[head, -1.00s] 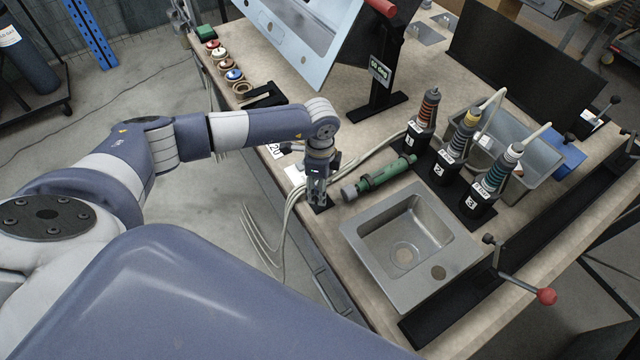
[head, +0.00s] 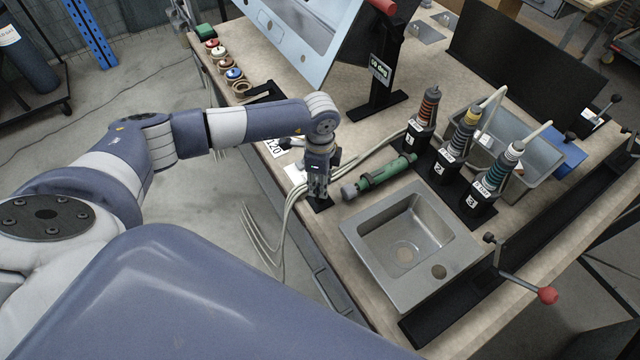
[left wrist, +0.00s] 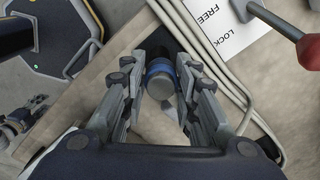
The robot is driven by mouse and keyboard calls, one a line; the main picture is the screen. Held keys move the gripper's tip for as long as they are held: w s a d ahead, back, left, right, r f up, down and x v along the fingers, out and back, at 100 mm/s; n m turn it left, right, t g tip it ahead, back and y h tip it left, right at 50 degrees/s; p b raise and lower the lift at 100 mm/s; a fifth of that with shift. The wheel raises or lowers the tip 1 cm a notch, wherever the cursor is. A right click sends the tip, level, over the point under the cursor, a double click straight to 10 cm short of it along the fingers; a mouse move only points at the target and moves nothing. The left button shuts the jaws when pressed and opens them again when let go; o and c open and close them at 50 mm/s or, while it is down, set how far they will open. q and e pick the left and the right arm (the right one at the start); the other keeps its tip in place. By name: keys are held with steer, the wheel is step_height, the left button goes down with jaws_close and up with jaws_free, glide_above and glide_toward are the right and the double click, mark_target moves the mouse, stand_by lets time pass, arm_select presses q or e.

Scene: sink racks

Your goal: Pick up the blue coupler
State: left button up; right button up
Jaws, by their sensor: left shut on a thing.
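The blue coupler (left wrist: 158,68), a short cylinder with a blue band and a grey end face, sits between the fingers in the left wrist view. My left gripper (left wrist: 160,84) is shut on it, with a finger on each side. In the head view my left gripper (head: 318,187) points down over the bench's near-left edge; the coupler is mostly hidden there by the fingers. I cannot tell whether the coupler is clear of the bench. My right gripper is not in view.
A green cylindrical tool (head: 385,172) lies just right of the gripper. Three numbered stands hold ringed tools (head: 428,110). Hoses (head: 290,205) hang over the edge beside the gripper. A red-tipped handle (left wrist: 308,50) shows near the wrist.

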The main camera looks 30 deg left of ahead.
arm_select(q)
step_height(320, 180, up, 2)
steer(key=shift+r+b, duration=0.2)
steer(key=shift+b, duration=0.4)
steer(key=s+d+b, duration=0.1)
steer(key=s+d, duration=0.3)
steer(key=s, duration=0.3)
steer(key=s+d+r+b, duration=0.1)
steer(key=s+d+b, duration=0.1)
steer(key=s+d, duration=0.2)
steer(key=shift+s+r, duration=0.25)
steer(key=shift+s, duration=1.2)
